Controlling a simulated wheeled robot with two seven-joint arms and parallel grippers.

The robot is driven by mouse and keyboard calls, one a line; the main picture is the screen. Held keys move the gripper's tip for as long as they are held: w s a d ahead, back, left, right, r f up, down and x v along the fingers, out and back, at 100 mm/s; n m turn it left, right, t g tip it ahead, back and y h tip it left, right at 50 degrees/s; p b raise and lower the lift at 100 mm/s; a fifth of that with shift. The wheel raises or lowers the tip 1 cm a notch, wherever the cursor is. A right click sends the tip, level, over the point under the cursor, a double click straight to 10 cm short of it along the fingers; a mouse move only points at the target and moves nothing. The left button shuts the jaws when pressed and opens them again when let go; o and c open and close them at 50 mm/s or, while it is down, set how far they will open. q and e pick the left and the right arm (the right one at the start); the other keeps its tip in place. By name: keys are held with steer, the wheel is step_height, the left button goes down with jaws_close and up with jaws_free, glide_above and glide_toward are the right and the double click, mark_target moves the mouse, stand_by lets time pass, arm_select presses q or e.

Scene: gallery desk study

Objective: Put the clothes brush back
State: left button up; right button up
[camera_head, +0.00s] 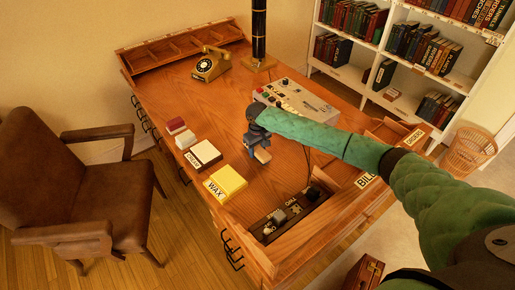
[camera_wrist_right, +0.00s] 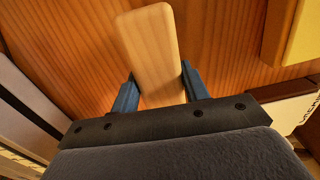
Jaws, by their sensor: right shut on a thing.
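The clothes brush, seen as a pale wooden block (camera_wrist_right: 150,45), is between the blue fingers of my right gripper (camera_wrist_right: 157,85) in the right wrist view. My right gripper (camera_head: 257,139) is shut on it over the middle of the desk (camera_head: 205,105) in the head view. Only a small pale end of the brush (camera_head: 262,156) shows below the fingers there. Its bristles are hidden, and I cannot tell whether it touches the desk top. My left gripper is not in view.
A low compartment (camera_head: 292,213) with small items lies in front. A telephone (camera_head: 211,64) and black column stand farther back.

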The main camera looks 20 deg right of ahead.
mark_target(258, 148)
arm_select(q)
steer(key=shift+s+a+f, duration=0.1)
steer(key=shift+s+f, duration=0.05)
arm_select(e)
steer(key=shift+f, duration=0.15)
steer(key=shift+f, duration=0.1)
steer(key=o, duration=1)
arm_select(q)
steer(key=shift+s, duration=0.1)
arm_select(e)
steer(key=shift+o, duration=0.2)
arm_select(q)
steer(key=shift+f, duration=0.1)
arm_select(e)
steer(key=shift+r, duration=0.3)
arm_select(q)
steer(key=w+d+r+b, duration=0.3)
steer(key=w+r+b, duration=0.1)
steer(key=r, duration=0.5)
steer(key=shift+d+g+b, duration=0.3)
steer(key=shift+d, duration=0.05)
arm_select(e)
step_height(258, 148, up, 12)
steer(key=shift+f, duration=0.15)
